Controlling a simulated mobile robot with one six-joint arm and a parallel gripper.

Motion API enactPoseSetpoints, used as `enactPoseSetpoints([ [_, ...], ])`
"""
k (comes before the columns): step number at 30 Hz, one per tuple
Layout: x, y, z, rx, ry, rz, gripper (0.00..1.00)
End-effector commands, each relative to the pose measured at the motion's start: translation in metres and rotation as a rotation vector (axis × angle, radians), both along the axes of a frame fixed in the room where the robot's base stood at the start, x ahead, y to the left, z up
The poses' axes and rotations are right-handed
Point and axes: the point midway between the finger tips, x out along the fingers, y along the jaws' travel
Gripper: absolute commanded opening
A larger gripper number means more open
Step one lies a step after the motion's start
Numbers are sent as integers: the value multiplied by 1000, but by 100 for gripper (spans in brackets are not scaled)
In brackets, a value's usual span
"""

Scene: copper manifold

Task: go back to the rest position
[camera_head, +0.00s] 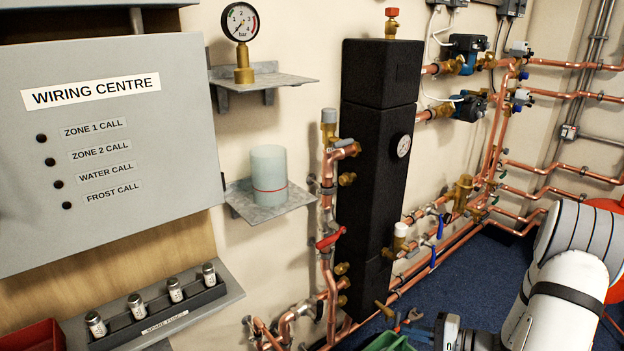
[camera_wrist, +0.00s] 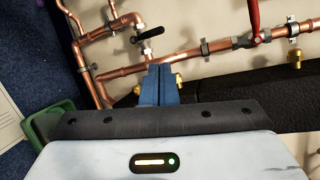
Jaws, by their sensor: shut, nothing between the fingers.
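My gripper is at the lower middle of the wrist view, its two blue fingers (camera_wrist: 160,84) pressed together with nothing between them. Behind the fingertips in that view are copper pipes (camera_wrist: 122,72) and brass fittings. In the head view my white arm comes in from the lower right.
The tall black manifold body (camera_head: 378,170) and copper pipes line the wall. A red-handled valve (camera_head: 328,241) stands left of it. A wall shelf (camera_head: 270,205) holds a pale cylinder (camera_head: 268,172). A fuse rack (camera_head: 160,318) sits lower left. Blue floor (camera_head: 480,262) is open between pipes and arm.

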Motion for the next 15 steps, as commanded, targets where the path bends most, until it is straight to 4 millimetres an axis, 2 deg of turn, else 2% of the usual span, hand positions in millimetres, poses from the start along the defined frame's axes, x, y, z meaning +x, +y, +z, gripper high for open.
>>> enactPoseSetpoints([
  [1, -6, 18, 41, -38, 14, 80, 0],
  [3, -18, 38, 73, -92, 51, 184, 0],
  [9, -60, 82, 156, -305, 142, 431, 0],
  [15, -105, 103, 228, -583, 196, 594, 0],
])
